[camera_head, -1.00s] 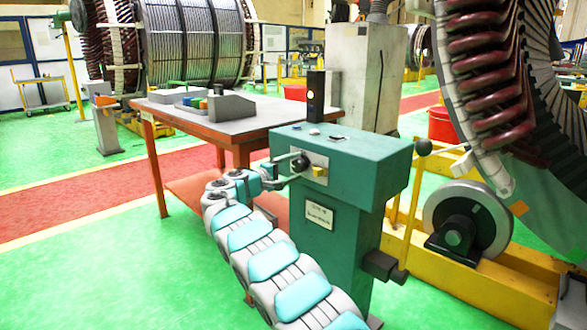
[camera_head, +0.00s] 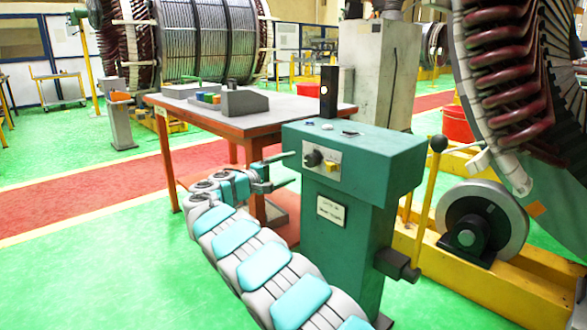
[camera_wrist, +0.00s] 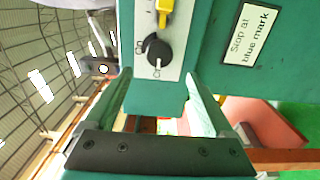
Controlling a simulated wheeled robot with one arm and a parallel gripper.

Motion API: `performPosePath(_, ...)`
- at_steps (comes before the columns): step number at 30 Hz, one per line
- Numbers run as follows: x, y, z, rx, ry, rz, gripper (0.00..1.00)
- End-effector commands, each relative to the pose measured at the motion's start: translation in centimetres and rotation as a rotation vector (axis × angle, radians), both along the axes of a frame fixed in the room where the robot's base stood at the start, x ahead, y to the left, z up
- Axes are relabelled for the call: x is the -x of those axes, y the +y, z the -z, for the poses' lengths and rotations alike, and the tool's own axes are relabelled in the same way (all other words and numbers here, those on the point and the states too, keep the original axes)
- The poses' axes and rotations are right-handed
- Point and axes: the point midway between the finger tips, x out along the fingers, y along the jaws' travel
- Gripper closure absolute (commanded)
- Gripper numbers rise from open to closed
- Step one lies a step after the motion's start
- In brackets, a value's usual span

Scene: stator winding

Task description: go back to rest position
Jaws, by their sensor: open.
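My gripper (camera_head: 287,170) is open and empty, to the left of the green control pedestal (camera_head: 340,240). Its two fingers point right, toward the pedestal, with a gap between the upper finger and the panel. On the panel are a black rotary knob (camera_head: 313,158) and a yellow switch (camera_head: 331,167). In the wrist view the knob (camera_wrist: 157,50) and the yellow switch (camera_wrist: 166,14) lie beyond the fingertips, and nothing is between the fingers (camera_wrist: 165,100). A label reading "Stop at blue mark" (camera_wrist: 251,35) shows beside them.
An orange table (camera_head: 240,120) with a grey box (camera_head: 244,102) stands behind my arm. A black lever (camera_head: 438,144), a roller wheel (camera_head: 480,225) on a yellow frame and a large stator (camera_head: 520,90) are to the right. Green floor (camera_head: 90,270) is clear at left.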

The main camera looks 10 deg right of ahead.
Motion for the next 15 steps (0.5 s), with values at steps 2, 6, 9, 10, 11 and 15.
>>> performPosePath(2, 0.0, 0.0, 0.0, 0.000, 0.000, 0.001, 0.13)
performPosePath(6, 0.0, 0.0, 0.0, 0.000, 0.000, 0.001, 0.13)
performPosePath(9, 0.1, -0.2, -0.1, -0.001, 0.002, 0.004, 0.13)
performPosePath(10, 0.2, -0.4, -0.1, -0.003, 0.004, 0.008, 0.13)
performPosePath(11, 0.4, -0.8, -0.2, -0.005, 0.008, 0.014, 0.13)
performPosePath(15, 2.1, -4.1, -1.2, -0.029, 0.040, 0.069, 0.13)
